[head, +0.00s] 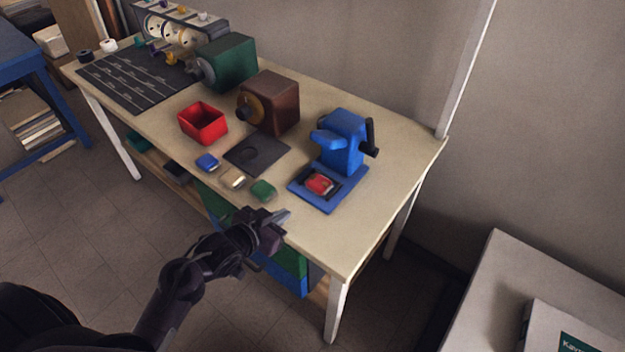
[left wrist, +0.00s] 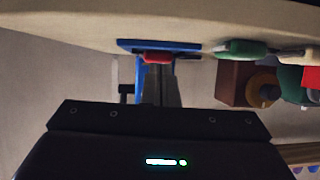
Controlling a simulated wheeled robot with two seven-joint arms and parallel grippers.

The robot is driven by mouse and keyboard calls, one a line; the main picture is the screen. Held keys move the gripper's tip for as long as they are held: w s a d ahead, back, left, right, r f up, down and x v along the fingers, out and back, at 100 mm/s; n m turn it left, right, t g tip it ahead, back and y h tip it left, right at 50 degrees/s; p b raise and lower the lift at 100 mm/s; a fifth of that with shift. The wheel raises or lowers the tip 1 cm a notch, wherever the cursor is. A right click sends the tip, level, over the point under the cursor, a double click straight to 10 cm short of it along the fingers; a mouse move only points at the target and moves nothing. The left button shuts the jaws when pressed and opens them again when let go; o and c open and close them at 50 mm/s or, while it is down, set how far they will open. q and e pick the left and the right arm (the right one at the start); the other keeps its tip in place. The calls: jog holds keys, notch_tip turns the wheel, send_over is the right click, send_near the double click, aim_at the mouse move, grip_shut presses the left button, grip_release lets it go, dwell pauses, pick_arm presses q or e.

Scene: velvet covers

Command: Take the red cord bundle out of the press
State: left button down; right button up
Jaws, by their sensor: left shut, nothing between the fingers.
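The blue press (head: 343,140) stands near the right end of the table, with a black handle at its right. The red cord bundle (head: 320,183) lies on the base of the press, below its head. In the left wrist view the red bundle (left wrist: 157,58) shows just beyond my fingertips, with the blue press base (left wrist: 128,43) behind it. My left gripper (head: 284,216) is shut and empty at the table's front edge, in front of the press and apart from the bundle. My right gripper is not in view.
Green (head: 263,190), cream (head: 232,178) and blue (head: 207,162) bundles lie in a row left of the press. A dark mat (head: 257,154), a red open box (head: 203,123), a brown machine (head: 268,102) and a green machine (head: 228,62) are farther left. The table's right end is clear.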

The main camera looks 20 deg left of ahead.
aim_at(314, 187)
pick_arm(q)
jog(key=shift+w+r+t+h, duration=0.4)
jog(key=shift+w+r+h, duration=0.05)
jog(key=shift+w+h, duration=0.1)
jog(key=shift+w+d+r, duration=0.15)
jog(key=shift+w+r, duration=0.05)
jog(key=shift+w, duration=0.4)
jog(key=w+d, duration=0.1)
jog(key=w, duration=0.2)
jog(key=w+d+p, duration=0.1)
jog(key=w, duration=0.3)
jog(key=w+d+p, duration=0.1)
jog(key=w, duration=0.2)
jog(key=shift+w+d, duration=0.15)
jog(key=shift+d, duration=0.25)
jog(key=shift+f+p, duration=0.45)
jog(key=shift+f, duration=0.4)
jog(key=shift+s+f, duration=0.1)
jog(key=shift+s, duration=0.15)
jog(key=shift+f, duration=0.1)
